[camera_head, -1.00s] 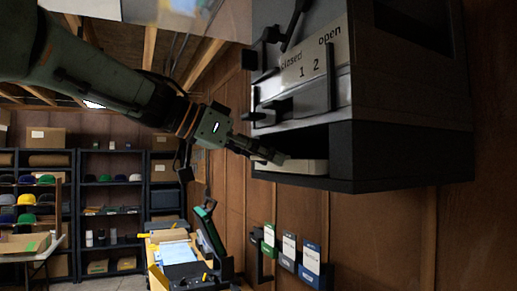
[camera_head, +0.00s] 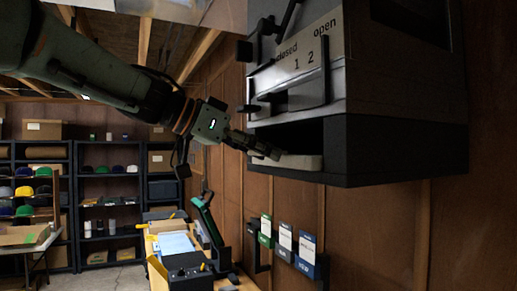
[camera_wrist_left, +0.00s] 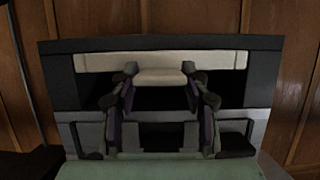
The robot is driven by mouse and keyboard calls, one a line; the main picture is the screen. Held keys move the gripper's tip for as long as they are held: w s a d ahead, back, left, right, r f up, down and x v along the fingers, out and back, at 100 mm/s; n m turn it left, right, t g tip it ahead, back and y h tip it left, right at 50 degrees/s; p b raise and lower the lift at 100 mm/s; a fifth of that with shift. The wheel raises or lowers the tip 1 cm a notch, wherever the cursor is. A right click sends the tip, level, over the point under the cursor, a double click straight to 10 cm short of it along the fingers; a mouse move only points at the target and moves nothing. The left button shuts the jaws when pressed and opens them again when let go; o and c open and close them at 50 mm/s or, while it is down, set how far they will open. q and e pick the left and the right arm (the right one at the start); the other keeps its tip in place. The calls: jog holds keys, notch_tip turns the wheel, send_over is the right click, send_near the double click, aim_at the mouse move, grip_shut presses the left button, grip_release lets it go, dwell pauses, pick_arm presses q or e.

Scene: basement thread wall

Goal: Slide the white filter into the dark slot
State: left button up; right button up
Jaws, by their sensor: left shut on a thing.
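The white filter (camera_head: 303,162) is a flat pale slab lying partly inside the dark slot (camera_head: 338,178), the low opening at the bottom of the grey wall unit. My left gripper (camera_head: 266,151) reaches in from the left and is shut on the filter's near end. In the left wrist view the filter (camera_wrist_left: 100,62) spans most of the slot's width, and its pale tab (camera_wrist_left: 160,77) sits between my two fingers. The slot's dark rim (camera_wrist_left: 262,44) runs along that view's top. How deep the filter sits is hard to tell. My right gripper is not in view.
Above the slot, the unit carries a panel (camera_head: 305,53) marked "closed", "open", 1 and 2, with dark handles. Below hang several coloured packets (camera_head: 307,247) on the wood wall. A workbench (camera_head: 160,262) and shelves (camera_head: 110,180) stand behind. The space below the slot is open.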

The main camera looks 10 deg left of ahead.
pick_arm(q)
jog(key=shift+w+d+f, duration=0.1)
jog(key=shift+w+d, duration=0.1)
dwell(0.3)
jog(key=shift+w+d, duration=0.3)
jog(key=shift+d, duration=0.1)
jog(key=o, duration=1.3)
jog(key=shift+s+a, duration=0.1)
jog(key=shift+a, duration=0.1)
jog(key=shift+c, duration=0.2)
jog(key=shift+d, duration=0.1)
jog(key=v, duration=0.7)
